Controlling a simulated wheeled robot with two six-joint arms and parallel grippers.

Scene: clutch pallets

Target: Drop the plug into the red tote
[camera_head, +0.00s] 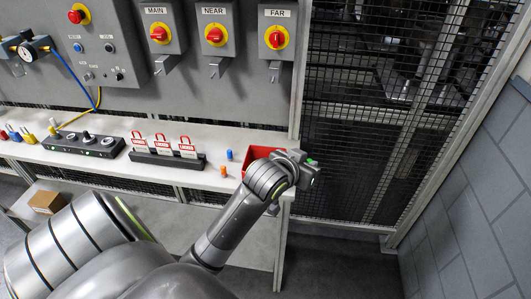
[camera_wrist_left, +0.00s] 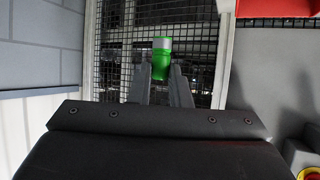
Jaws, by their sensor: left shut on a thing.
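The plug (camera_wrist_left: 162,60) is green with a pale grey end. In the left wrist view it sits between the two fingertips of my left gripper (camera_wrist_left: 160,78), which is shut on it. In the head view a little of the green plug (camera_head: 312,162) shows at the tip of my left gripper (camera_head: 309,170). The red tote (camera_head: 258,151) stands at the right end of the bench, partly hidden behind my left gripper and wrist. The gripper is to the right of the tote, near the bench's end. A red edge of the tote (camera_wrist_left: 280,8) shows in the left wrist view. My right gripper is not in view.
A blue plug (camera_head: 230,155) and an orange plug (camera_head: 223,171) stand on the bench left of the tote. A rack of red-and-white tags (camera_head: 166,157) is further left. A mesh fence (camera_head: 375,130) rises behind and right of the bench.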

